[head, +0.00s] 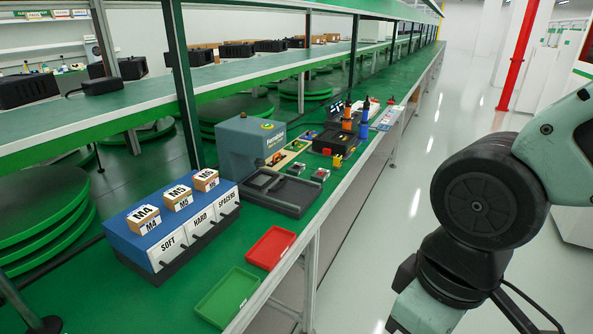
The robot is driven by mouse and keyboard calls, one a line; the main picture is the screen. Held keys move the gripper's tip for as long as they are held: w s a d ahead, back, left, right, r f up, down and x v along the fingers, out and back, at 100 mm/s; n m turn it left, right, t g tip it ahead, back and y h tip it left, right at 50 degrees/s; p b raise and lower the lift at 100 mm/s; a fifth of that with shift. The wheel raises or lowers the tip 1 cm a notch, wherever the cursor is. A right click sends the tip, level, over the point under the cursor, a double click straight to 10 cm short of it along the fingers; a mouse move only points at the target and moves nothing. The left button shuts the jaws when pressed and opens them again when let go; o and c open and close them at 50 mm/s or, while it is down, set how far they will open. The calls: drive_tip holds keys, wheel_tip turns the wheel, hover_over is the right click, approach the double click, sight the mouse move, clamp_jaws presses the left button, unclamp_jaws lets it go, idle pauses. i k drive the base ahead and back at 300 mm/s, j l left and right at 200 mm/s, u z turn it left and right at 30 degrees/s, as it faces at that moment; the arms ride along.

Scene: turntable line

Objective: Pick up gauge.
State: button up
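I cannot pick out the gauge with certainty in the head view. My gripper is out of view. Only links of my arm show at the right, apart from the bench.
A blue dispenser (180,222) bears cartons marked M4, M5 and M6. A red tray (271,247) and a green tray (227,298) lie at the near bench edge. Orange and blue upright tools (364,122) stand farther back. An overhead shelf spans the bench. The floor at right is clear.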

sight(336, 166)
drive_tip(key=i+l+u, duration=0.15)
drive_tip(key=i, duration=0.35)
drive_tip(key=i+l+u, duration=0.1)
drive_tip(key=i, duration=0.4)
drive_tip(key=i+l+u, duration=0.15)
drive_tip(key=i, duration=0.35)
drive_tip(key=i+l+u, duration=0.1)
drive_tip(key=i+l, duration=0.2)
drive_tip(key=i, duration=0.15)
